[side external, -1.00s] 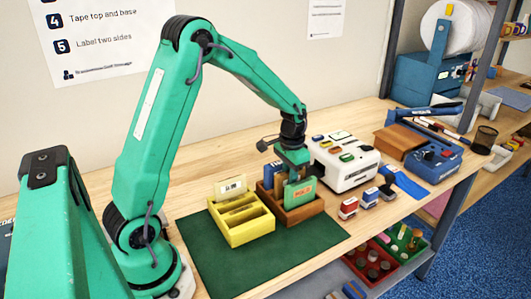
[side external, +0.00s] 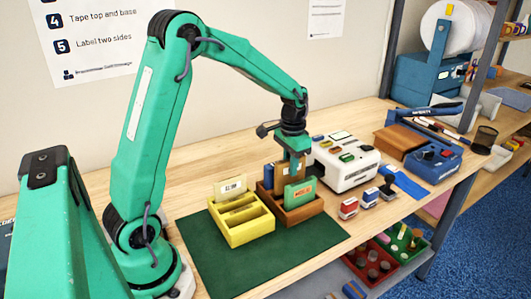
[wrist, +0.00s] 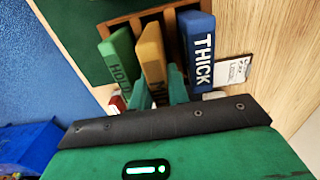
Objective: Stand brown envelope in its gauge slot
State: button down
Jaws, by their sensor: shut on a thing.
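My gripper (side external: 295,166) is shut on the brown envelope (wrist: 150,52), over the brown wooden box (side external: 306,212). The envelope stands roughly upright between a green card marked HOLD (wrist: 119,58) and a blue card marked THICK (wrist: 199,48). Those two cards also show in the side view, green (side external: 299,194) in front and blue (side external: 268,176) behind. The fingers (wrist: 157,92) pinch the envelope's near end, and its lower edge is hidden. A yellow slotted box (side external: 240,232) stands left of the brown box, with a pale labelled card (side external: 231,188) upright at its back.
A green mat (side external: 210,262) lies under and in front of the boxes. A white machine with coloured buttons (side external: 345,163) stands close behind to the right. Small stamps (side external: 349,208) stand right of the brown box. Yellow box's front slots look empty.

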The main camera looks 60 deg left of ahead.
jog(key=shift+r, duration=0.35)
notch_tip(320, 180, up, 8)
jog(key=shift+f, duration=0.1)
jog(key=s+a, duration=0.2)
jog(key=s, duration=1.4)
jog(key=shift+d+f, duration=0.15)
jog(key=shift+f, duration=2.55)
jog(key=shift+f, duration=0.2)
jog(key=shift+f, duration=0.8)
jog(key=shift+f, duration=2.05)
